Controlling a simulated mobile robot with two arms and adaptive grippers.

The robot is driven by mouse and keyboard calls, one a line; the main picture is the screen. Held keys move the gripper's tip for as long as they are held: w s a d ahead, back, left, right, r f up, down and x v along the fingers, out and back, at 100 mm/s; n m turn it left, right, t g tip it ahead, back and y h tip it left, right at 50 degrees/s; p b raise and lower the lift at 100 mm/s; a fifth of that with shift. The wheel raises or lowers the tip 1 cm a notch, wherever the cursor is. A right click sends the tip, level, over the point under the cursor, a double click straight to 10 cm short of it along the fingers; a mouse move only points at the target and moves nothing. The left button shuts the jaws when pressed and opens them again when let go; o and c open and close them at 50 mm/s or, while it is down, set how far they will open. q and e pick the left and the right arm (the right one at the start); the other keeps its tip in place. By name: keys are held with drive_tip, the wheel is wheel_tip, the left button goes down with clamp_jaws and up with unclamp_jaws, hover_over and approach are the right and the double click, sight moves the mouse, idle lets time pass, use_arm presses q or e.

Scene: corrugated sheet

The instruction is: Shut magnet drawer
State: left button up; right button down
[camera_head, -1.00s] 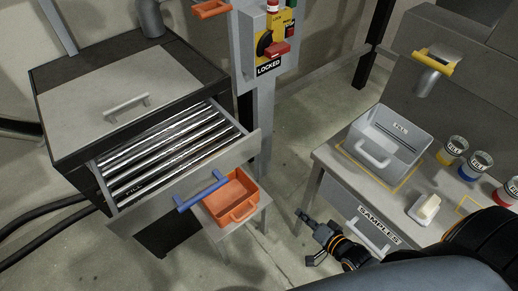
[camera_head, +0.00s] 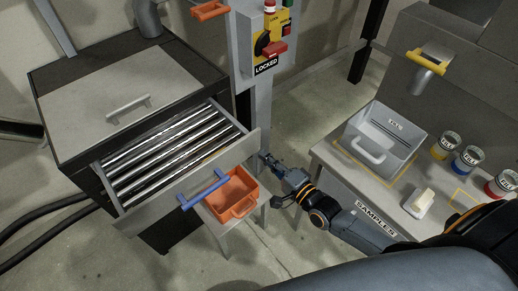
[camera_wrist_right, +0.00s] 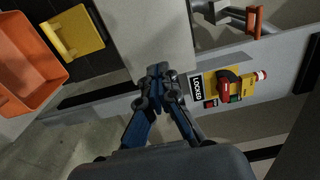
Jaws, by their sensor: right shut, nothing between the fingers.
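The magnet drawer (camera_head: 178,190) stands pulled out of the grey cabinet at the left. Its row of shiny metal rods (camera_head: 165,162) is exposed, and a blue handle (camera_head: 204,190) is on its front. My right gripper (camera_head: 268,161) is shut and empty, close to the right end of the drawer front. I cannot tell whether they touch. In the right wrist view its closed fingertips (camera_wrist_right: 158,72) are at a pale grey panel. My left gripper is not in view.
An orange bin (camera_head: 234,206) stands on a small stand just before the drawer. A post with a LOCKED switch box (camera_head: 267,45) rises behind my right gripper. A bench with a grey bin (camera_head: 390,150) and several cans is at the right.

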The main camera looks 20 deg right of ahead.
sight(252, 145)
drive_tip(key=x, duration=0.3)
drive_tip(key=shift+w+a, duration=0.1)
drive_tip(key=shift+w, duration=0.15)
drive_tip(key=shift+w, duration=0.1)
